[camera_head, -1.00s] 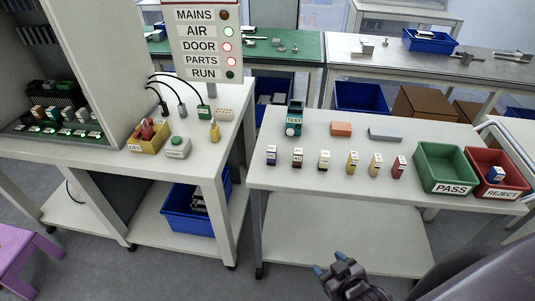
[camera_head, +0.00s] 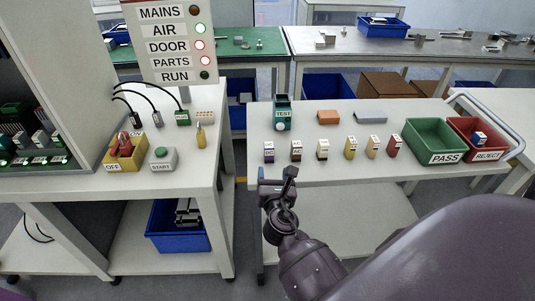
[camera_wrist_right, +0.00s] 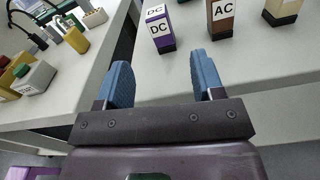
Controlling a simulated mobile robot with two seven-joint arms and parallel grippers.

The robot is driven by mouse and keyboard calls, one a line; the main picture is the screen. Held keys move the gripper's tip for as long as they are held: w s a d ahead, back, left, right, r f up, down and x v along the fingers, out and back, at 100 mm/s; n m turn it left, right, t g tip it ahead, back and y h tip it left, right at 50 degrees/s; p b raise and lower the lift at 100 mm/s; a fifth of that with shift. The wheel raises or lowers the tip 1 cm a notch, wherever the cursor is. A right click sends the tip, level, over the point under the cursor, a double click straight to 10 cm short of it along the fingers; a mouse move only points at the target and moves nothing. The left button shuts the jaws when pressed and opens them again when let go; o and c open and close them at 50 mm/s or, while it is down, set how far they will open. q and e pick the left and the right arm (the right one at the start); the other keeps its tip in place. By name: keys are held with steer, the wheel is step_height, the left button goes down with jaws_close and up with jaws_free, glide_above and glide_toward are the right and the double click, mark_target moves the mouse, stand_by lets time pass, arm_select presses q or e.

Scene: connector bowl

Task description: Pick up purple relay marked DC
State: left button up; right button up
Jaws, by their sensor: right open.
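The purple relay marked DC (camera_head: 269,152) stands upright at the left end of a row of relays on the right-hand table. In the right wrist view the purple relay (camera_wrist_right: 160,30) is ahead of the fingers, between their lines and apart from them. My right gripper (camera_head: 277,178) is at the table's front edge, just in front of the relay. In the wrist view my right gripper (camera_wrist_right: 162,82) is open, with two blue fingers and nothing between them. My left gripper is not in view.
A brown AC relay (camera_head: 296,151) stands just right of the purple one, with several more relays beyond. A green TEST device (camera_head: 282,114) is behind. The green PASS bin (camera_head: 435,135) and red REJECT bin (camera_head: 461,127) are at the right. A gap separates the two tables.

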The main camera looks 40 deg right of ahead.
mark_target(269, 149)
steer(key=shift+n, duration=0.8)
steer(key=x, duration=0.4)
steer(key=r+x, duration=0.1)
steer(key=x, duration=0.1)
steer(key=shift+w+a, duration=0.1)
steer(key=shift+w, duration=0.2)
steer(key=x, duration=0.4)
steer(key=shift+s+r, duration=0.1)
steer(key=shift+w+d+h+b, duration=0.3)
steer(key=shift+w+d, duration=0.1)
steer(key=shift+w, duration=0.15)
steer(key=c, duration=1)
